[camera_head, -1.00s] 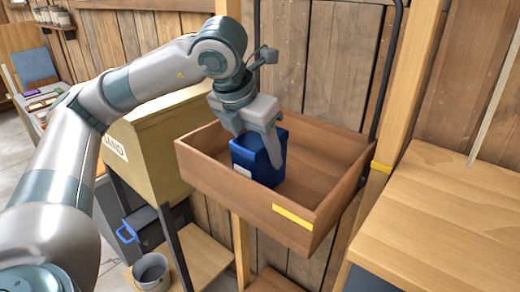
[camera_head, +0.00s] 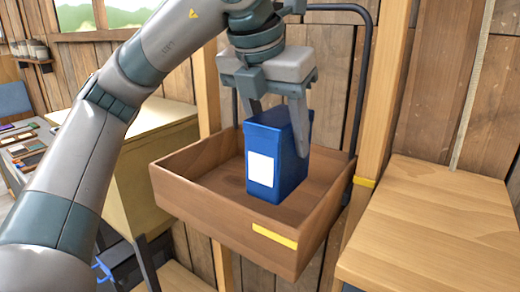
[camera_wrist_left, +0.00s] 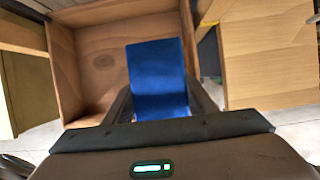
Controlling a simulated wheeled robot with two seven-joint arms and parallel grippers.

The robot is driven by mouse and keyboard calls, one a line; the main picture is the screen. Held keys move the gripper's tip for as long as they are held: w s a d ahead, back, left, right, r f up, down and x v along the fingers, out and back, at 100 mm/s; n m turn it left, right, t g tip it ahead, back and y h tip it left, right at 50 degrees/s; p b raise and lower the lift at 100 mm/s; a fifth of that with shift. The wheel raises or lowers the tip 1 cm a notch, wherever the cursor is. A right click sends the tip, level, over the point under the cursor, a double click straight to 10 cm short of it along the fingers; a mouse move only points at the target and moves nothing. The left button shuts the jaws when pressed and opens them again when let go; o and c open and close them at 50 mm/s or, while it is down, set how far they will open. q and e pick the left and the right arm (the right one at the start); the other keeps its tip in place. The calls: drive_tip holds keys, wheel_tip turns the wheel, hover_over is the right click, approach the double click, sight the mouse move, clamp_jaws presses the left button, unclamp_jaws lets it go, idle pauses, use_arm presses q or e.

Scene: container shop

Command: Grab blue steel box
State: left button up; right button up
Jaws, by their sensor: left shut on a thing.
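The blue steel box (camera_head: 290,165) has a white label on its front side and stands roughly upright in my left gripper (camera_head: 277,112). The gripper reaches down from above and is shut on the box's upper part, one finger on each side. The box hangs over the wooden tray (camera_head: 210,200), its lower part inside the tray's walls; whether it clears the tray floor is hard to tell. In the left wrist view the blue box (camera_wrist_left: 158,80) lies between the two dark fingers, with the tray's wooden floor behind it. My right gripper is not in view.
The tray has a yellow strip (camera_head: 275,236) on its front wall and a dark metal frame (camera_head: 366,90) behind it. A wooden post (camera_head: 383,110) and a bare light wooden tabletop (camera_head: 450,220) are on the right. A pale yellow box (camera_head: 150,180) stands on the left.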

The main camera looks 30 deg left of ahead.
use_arm(q)
drive_tip(key=shift+s+d+r, duration=0.1)
drive_tip(key=shift+d+r, duration=0.25)
drive_tip(key=shift+d, duration=0.25)
drive_tip(key=shift+s+d+r, duration=0.1)
drive_tip(key=shift+d+r, duration=0.25)
drive_tip(key=shift+d, duration=0.2)
